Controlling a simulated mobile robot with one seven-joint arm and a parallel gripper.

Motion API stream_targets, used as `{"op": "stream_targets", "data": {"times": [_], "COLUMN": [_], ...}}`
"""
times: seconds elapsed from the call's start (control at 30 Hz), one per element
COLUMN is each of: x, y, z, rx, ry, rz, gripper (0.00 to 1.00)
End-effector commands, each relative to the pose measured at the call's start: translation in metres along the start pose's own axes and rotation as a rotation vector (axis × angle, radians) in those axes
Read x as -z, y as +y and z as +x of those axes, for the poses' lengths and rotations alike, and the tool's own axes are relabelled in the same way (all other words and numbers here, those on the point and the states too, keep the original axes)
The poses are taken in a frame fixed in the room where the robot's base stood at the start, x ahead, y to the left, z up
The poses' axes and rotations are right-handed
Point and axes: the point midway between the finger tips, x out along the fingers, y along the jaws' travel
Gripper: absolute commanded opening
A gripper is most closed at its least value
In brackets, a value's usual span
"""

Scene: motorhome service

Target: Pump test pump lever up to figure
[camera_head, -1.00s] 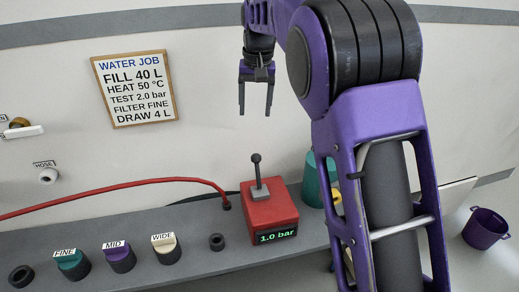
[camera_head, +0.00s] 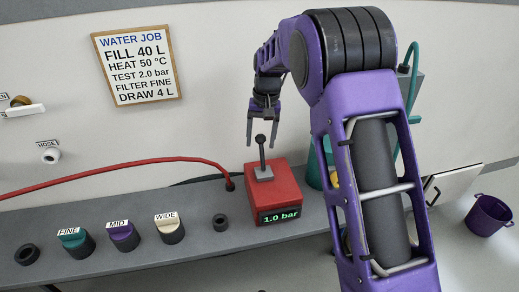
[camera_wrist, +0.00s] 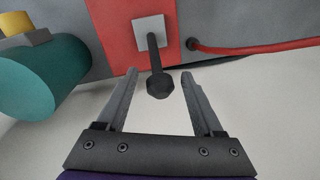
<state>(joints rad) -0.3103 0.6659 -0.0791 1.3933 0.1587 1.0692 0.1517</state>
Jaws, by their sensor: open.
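The red test pump (camera_head: 276,193) stands on the grey bench, and its display reads 1.0 bar. Its dark lever (camera_head: 261,152) with a round knob stands up from a grey plate on top. My gripper (camera_head: 262,145) is open and empty, with its fingers pointing down at the lever's knob. The pump (camera_wrist: 110,30) also shows there. The job board (camera_head: 137,67) reads TEST 2.0 bar.
A red hose (camera_head: 120,171) runs along the bench to beside the pump. FINE (camera_head: 76,243), MID (camera_head: 123,236) and WIDE (camera_head: 169,228) filters stand on the left of the bench. A teal cylinder (camera_wrist: 40,80) is close by the pump. A purple bucket (camera_head: 489,215) is on the floor at right.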

Motion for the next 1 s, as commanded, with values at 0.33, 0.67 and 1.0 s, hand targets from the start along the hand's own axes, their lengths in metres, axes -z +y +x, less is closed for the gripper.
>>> {"op": "stream_targets", "data": {"times": [0.33, 0.67, 1.0], "x": [0.000, 0.000, 0.000], "y": [-0.001, 0.000, 0.000], "z": [0.035, 0.036, 0.035], "rx": [0.001, 0.001, 0.001], "ry": [0.001, 0.001, 0.001], "rz": [0.000, 0.000, 0.000], "gripper": [0.69, 0.58, 0.00]}}
